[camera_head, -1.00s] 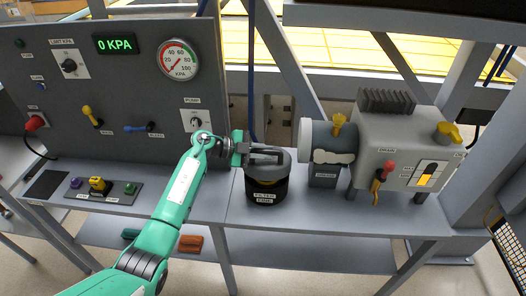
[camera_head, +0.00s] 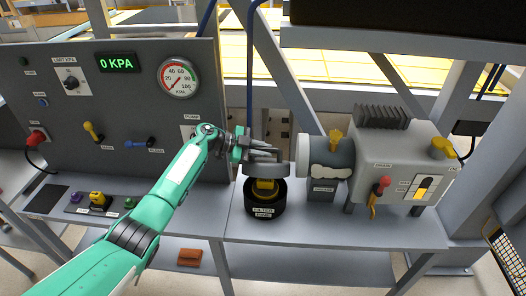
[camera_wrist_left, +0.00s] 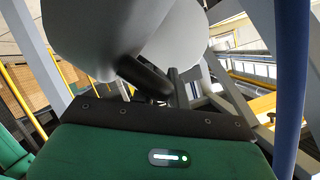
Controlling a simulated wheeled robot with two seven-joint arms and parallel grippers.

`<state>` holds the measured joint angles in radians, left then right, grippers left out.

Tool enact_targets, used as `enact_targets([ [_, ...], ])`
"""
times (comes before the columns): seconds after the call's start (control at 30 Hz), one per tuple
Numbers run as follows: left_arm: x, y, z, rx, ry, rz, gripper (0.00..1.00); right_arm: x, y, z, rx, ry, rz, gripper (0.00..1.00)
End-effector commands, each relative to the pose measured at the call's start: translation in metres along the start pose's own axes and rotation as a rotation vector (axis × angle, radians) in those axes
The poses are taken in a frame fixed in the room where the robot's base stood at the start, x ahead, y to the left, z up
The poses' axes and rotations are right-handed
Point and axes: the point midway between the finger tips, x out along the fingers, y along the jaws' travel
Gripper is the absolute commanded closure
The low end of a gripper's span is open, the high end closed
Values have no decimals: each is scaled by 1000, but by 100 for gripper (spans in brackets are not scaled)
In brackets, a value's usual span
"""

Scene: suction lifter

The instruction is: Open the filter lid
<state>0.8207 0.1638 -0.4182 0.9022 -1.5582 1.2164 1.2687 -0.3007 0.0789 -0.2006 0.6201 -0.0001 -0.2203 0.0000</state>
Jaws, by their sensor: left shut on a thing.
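The dark round filter housing (camera_head: 266,208) stands on the bench with its top uncovered, and a yellow filter element (camera_head: 264,187) shows inside. The grey filter lid (camera_head: 270,168) is held above the housing, apart from it. My left gripper (camera_head: 246,148) is shut on the lid's handle, coming from the left. In the left wrist view the lid (camera_wrist_left: 120,30) fills the upper middle as a large grey shape, with its dark handle (camera_wrist_left: 146,76) in front of the gripper. The fingertips are mostly hidden there. My right gripper is not in view.
A grey motor unit (camera_head: 390,155) with a horizontal cylinder (camera_head: 318,152) stands close right of the lid. The control panel (camera_head: 110,110) with gauge and levers rises at the left. A blue hose (camera_head: 250,70) hangs behind the lid. Bench space in front of the housing is narrow.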

Motion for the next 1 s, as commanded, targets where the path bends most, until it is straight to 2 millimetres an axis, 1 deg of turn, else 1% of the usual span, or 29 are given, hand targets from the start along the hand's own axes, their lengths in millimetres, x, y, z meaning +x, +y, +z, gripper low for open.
enact_targets([
  [0.13,0,0,1,0,-1,-2,100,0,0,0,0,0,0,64],
  [0.17,0,0,1,0,-1,-2,82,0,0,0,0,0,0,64],
  [0.2,0,0,1,0,-2,-1,75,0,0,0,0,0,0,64],
  [0.47,0,0,1,0,-1,0,75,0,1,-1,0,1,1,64],
  [0.57,-4,0,1,1,-1,-1,75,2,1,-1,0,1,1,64],
  [0.67,-14,1,3,2,-3,-2,75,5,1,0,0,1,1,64],
  [0.77,-32,2,4,2,-4,0,75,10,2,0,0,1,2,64],
  [1.0,-86,2,5,2,-5,-1,75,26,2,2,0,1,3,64],
])
